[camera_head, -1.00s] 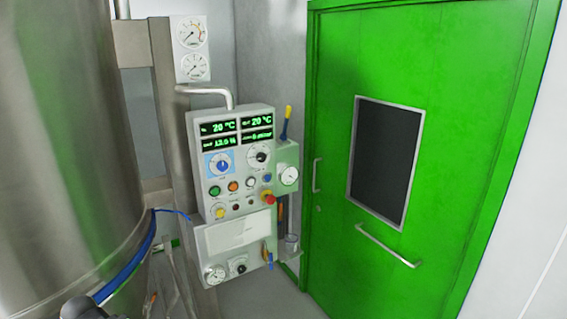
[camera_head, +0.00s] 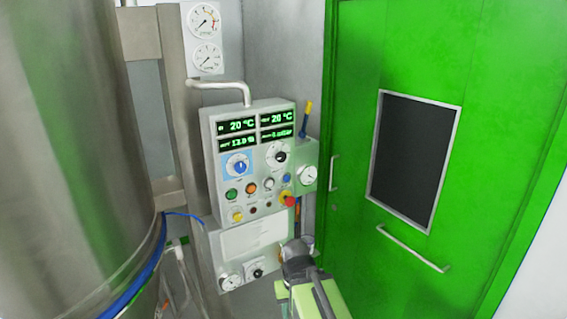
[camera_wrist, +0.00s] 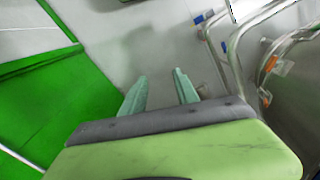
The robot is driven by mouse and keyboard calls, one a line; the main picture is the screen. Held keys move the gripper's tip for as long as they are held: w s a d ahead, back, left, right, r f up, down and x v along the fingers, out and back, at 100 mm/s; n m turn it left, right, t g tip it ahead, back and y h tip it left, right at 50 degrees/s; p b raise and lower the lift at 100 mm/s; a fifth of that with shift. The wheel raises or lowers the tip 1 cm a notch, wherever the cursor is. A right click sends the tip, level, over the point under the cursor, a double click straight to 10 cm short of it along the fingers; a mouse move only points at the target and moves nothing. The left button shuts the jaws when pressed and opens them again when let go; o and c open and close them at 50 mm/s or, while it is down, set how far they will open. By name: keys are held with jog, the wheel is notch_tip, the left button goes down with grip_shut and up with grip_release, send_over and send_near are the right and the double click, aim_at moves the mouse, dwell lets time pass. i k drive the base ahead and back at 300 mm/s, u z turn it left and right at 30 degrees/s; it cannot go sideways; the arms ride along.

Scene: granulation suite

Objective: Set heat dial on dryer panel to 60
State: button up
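The dryer panel (camera_head: 208,150) is a light grey box on the wall in the head view, left of the green door. It carries a dial with a blue backing (camera_head: 238,165) and a white-faced dial with a black knob (camera_head: 278,155). Their labels are too small to read, so I cannot tell which is the heat dial. The green displays (camera_head: 242,125) above show 20 °C twice. My gripper shows in the wrist view (camera_wrist: 160,86) with two teal fingers apart and nothing between them. In the head view my arm is below the panel, clear of both dials.
Coloured buttons (camera_head: 251,188) and a red emergency stop (camera_head: 288,200) sit below the dials. A large steel vessel (camera_head: 75,150) stands at the left. The green door (camera_head: 350,60) is at the right. Two gauges (camera_head: 205,38) hang above the panel.

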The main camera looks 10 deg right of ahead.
aim_at(281, 157)
jog(key=u, duration=0.3)
jog(key=k, duration=0.1)
jog(key=u, duration=2.85)
jog(key=k, duration=1.45)
jog(key=z, duration=0.65)
jog(key=i, duration=1)
jog(key=u, duration=0.05)
